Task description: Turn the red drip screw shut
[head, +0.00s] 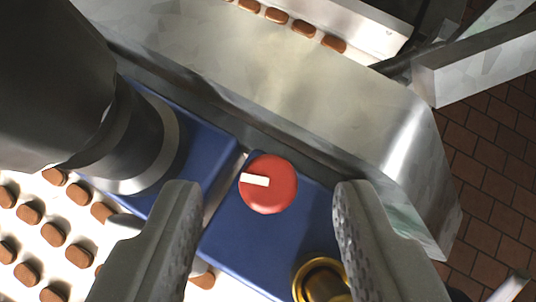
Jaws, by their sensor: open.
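The red drip screw (280,187) is a round red knob with a white bar mark on it. It sits on a blue panel (235,245) near the middle of the head view. The white bar points left from near the knob's centre, tilted slightly. My gripper (270,205) is open, one grey finger on each side of the knob and nearer the camera. The fingers appear apart from the knob, with nothing between their tips that they touch.
A brass ring-shaped fitting (322,281) is below the knob, close to the right finger. A dark cylinder (130,140) stands at left. A metal housing (290,75) runs behind the panel. Brown biscuits (53,234) lie in rows on a white surface at lower left. Tiled floor (490,165) shows at right.

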